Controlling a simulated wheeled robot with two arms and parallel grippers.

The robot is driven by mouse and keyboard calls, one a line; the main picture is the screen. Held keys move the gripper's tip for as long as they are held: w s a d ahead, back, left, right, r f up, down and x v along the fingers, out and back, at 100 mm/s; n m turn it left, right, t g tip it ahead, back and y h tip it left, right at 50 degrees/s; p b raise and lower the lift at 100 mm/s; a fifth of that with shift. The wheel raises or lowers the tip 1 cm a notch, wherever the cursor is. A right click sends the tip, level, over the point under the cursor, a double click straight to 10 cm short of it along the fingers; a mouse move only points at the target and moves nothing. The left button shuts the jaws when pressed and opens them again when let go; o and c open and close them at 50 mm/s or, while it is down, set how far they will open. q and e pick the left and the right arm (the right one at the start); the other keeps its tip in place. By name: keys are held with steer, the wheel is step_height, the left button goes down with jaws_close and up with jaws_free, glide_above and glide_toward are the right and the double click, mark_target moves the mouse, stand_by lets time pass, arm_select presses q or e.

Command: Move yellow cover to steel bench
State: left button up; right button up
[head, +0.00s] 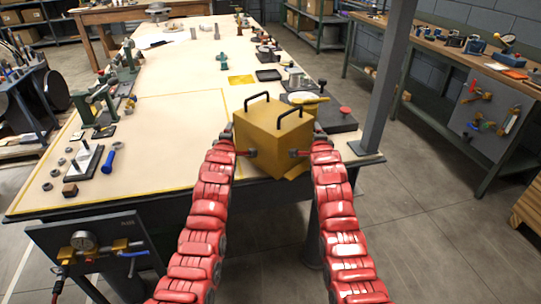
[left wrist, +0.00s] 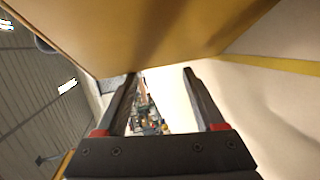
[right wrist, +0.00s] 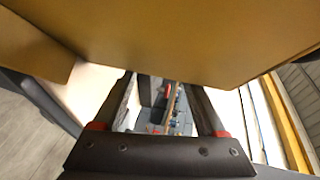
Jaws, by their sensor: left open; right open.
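The yellow cover (head: 272,132) is a box with two black handles on top. It is at the near edge of the large light-topped bench (head: 180,110), by its right corner; its underside contact is hidden. My left gripper (head: 248,152) is at its left side and my right gripper (head: 295,153) at its right side. In the left wrist view the open, empty fingers (left wrist: 161,73) lie beneath a yellow face of the cover (left wrist: 150,35). In the right wrist view the open, empty fingers (right wrist: 162,80) lie under a cover face (right wrist: 180,40). Contact with the cover cannot be told.
A dark plate (head: 325,116) with a yellow item and red knob lies just behind the cover. A grey post (head: 388,75) stands to the right. Fixtures (head: 105,95) and small parts occupy the bench's left. Another bench (head: 440,45) runs along the right wall.

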arm_select(q)
steer(key=shift+d+r+h, duration=0.1)
steer(key=shift+r+h, duration=0.15)
steer(key=shift+h, duration=0.15)
arm_select(e)
steer(key=shift+r+y, duration=0.15)
steer(key=shift+y, duration=0.25)
arm_select(q)
steer(key=shift+o, duration=0.5)
steer(key=shift+s+a, duration=0.1)
steer(key=shift+a, duration=0.25)
arm_select(e)
steer(key=shift+s+d, duration=0.1)
steer(key=shift+d, duration=0.25)
arm_select(q)
steer(key=o, duration=0.3)
steer(key=shift+a, duration=0.4)
arm_select(e)
steer(key=shift+d+r, duration=0.1)
steer(key=shift+d, duration=0.2)
arm_select(q)
steer(key=shift+a, duration=0.1)
arm_select(e)
steer(key=shift+d, duration=0.15)
arm_select(q)
steer(key=shift+a, duration=0.1)
arm_select(e)
steer(key=o, duration=0.4)
steer(key=shift+d, duration=0.1)
